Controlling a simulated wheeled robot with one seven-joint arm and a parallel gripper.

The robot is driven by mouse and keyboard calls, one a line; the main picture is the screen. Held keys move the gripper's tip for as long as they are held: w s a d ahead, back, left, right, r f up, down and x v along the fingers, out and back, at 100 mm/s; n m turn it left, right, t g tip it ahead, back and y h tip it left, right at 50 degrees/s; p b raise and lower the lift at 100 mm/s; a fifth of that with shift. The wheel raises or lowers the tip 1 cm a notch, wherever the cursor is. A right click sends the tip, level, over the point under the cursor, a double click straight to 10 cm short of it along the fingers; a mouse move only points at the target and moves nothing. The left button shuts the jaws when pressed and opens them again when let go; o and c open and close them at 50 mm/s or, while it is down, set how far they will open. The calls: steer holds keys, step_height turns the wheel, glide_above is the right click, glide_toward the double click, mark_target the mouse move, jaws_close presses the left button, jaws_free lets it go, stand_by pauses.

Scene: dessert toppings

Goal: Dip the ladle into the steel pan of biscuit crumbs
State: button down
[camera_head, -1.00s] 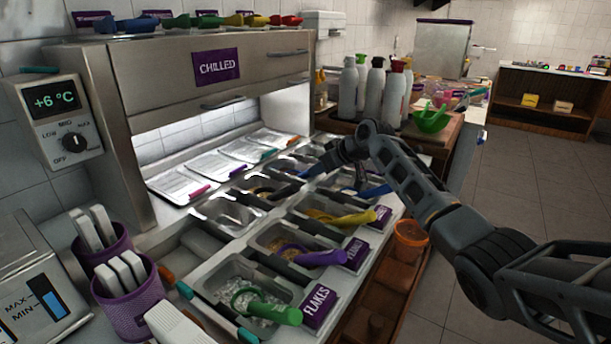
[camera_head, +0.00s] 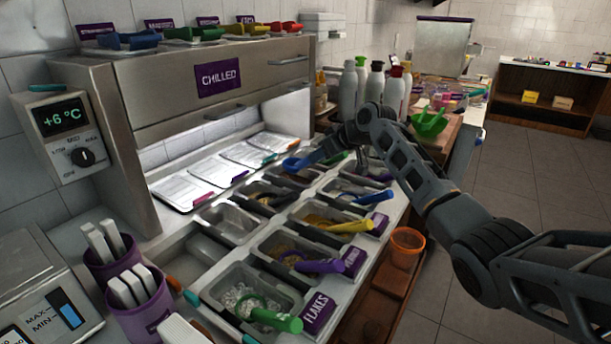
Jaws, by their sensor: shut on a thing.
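My gripper (camera_head: 322,156) is at the far end of the pan counter, shut on a blue ladle (camera_head: 297,163). The ladle's bowl is to the left of the gripper, above or at the back pans; I cannot tell whether it touches anything. Several steel pans hold toppings. One pan (camera_head: 262,246) has brownish bits and a purple-handled ladle (camera_head: 318,266). Another has yellowish bits and a yellow-handled ladle (camera_head: 345,226). A back-row pan (camera_head: 262,185) holds dark brownish stuff. I cannot tell which pan holds biscuit crumbs. My fingertips are small and partly hidden.
The chilled cabinet (camera_head: 215,80) overhangs the back of the counter. A green-handled ladle (camera_head: 275,319) lies in the flakes pan in front. White bottles (camera_head: 372,85) and a green bowl (camera_head: 430,122) stand behind my arm. An orange cup (camera_head: 407,246) is at right.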

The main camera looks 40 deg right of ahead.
steer(key=shift+r+p, duration=2.1)
steer(key=shift+r, duration=1.2)
